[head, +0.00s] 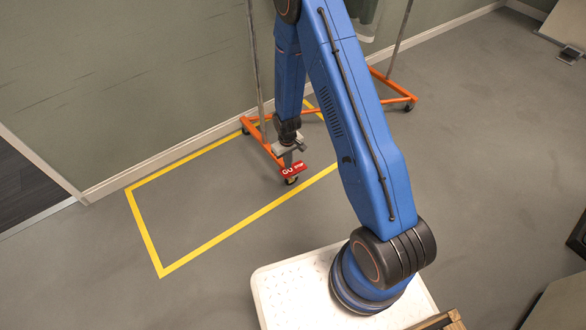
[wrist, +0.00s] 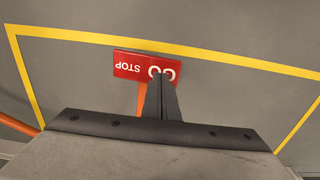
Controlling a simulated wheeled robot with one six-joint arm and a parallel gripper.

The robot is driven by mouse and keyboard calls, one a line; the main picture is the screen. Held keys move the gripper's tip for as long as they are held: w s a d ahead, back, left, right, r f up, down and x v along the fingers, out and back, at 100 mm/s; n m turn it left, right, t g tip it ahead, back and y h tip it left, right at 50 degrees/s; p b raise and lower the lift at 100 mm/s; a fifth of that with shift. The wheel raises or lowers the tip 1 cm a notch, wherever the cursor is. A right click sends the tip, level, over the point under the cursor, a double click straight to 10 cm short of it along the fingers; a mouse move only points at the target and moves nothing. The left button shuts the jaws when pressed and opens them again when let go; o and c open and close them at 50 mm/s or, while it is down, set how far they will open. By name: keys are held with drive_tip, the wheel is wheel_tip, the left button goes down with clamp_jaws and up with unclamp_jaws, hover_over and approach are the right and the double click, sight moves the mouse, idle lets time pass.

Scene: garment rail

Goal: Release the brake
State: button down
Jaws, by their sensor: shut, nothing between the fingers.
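The brake pedal (head: 292,170) is a small red plate with white lettering, by a caster at the near end of the garment rail's orange base (head: 262,143). In the wrist view the red plate (wrist: 132,65) reads "STOP" and "GO", upside down. My gripper (head: 288,161) points down just above the pedal in the head view. In the wrist view my gripper's dark fingers (wrist: 162,82) are together and empty, and their tips overlap the "GO" end, covering part of it. I cannot tell whether they touch the plate. The caster under the pedal is mostly hidden.
The rail's orange base stands partly inside a yellow floor outline (head: 215,248), close to the green wall (head: 130,80). A garment (head: 366,15) hangs at the top. The grey floor left and in front of the pedal is clear.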

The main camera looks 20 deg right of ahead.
drive_tip(key=shift+f, duration=1.5)
idle(1.0)
drive_tip(key=shift+r, duration=3.55)
